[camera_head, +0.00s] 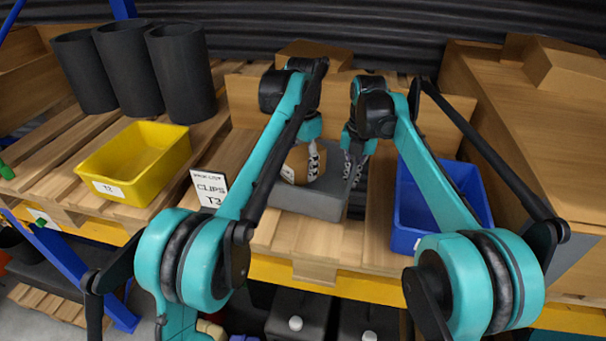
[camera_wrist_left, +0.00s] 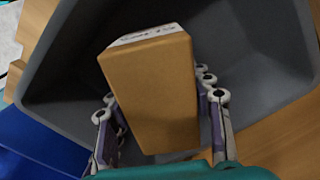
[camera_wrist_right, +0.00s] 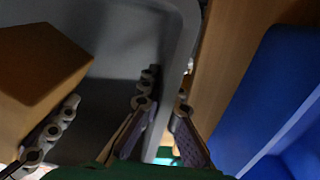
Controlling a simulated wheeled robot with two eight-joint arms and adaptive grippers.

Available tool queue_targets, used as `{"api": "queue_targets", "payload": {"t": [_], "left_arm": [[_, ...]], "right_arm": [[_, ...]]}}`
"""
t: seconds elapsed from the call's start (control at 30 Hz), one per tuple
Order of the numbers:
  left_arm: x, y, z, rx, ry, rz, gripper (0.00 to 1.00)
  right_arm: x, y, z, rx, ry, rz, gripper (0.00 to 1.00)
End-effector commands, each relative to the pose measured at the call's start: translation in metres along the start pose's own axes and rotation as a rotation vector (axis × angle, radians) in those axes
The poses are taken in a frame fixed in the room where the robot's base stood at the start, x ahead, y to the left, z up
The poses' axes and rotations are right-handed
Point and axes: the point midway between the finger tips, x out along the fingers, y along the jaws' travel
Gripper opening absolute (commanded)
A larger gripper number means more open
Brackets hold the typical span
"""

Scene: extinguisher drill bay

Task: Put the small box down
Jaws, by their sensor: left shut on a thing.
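The small box (camera_head: 303,163) is a brown carton with a white label. My left gripper (camera_head: 312,160) is shut on it, with a finger on each side, as the left wrist view (camera_wrist_left: 152,85) shows. The box is inside the outline of the grey bin (camera_head: 325,204); I cannot tell whether it touches the bin floor. My right gripper (camera_head: 354,172) is at the right wall of the grey bin, which also shows in the right wrist view (camera_wrist_right: 115,35). Its two fingers (camera_wrist_right: 163,108) straddle that wall; whether they clamp it is unclear.
A yellow bin (camera_head: 135,163) stands left on the pallet, beside a sign reading CLIPS T3 (camera_head: 209,188). A blue bin (camera_head: 411,211) is close to the right of the grey bin. Dark cylinders (camera_head: 181,72) stand back left, and large cartons (camera_head: 535,130) stack at right.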

Motion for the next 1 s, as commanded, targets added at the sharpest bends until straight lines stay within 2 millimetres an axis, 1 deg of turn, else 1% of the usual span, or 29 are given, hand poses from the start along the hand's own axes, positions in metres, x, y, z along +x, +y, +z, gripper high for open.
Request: {"api": "queue_targets", "payload": {"t": [0.1,0.2,0.3,0.6,0.63,0.7,1.0], "left_arm": [[0.020,0.000,0.000,0.000,0.000,0.000,0.15],[0.032,0.000,0.000,0.000,0.001,0.000,0.15],[0.036,0.000,0.000,0.000,0.001,0.000,0.15],[0.038,0.000,0.000,0.000,0.001,0.000,0.15],[0.038,0.000,0.000,0.000,0.001,0.000,0.56],[0.038,0.000,0.000,0.000,0.001,0.000,0.72],[0.037,0.000,0.000,0.000,0.001,0.000,0.72]], "right_arm": [[0.000,0.000,0.000,0.000,0.000,0.000,0.00],[0.000,0.000,0.000,0.000,-0.001,0.000,0.00],[0.000,0.000,0.000,0.000,-0.001,0.000,0.00],[0.000,0.000,0.000,0.000,0.000,0.000,0.00],[0.000,0.000,0.000,0.000,0.000,0.000,0.00],[0.000,0.000,0.000,0.000,0.000,0.000,0.00],[0.000,0.000,0.000,0.000,0.000,0.000,0.00]]}}
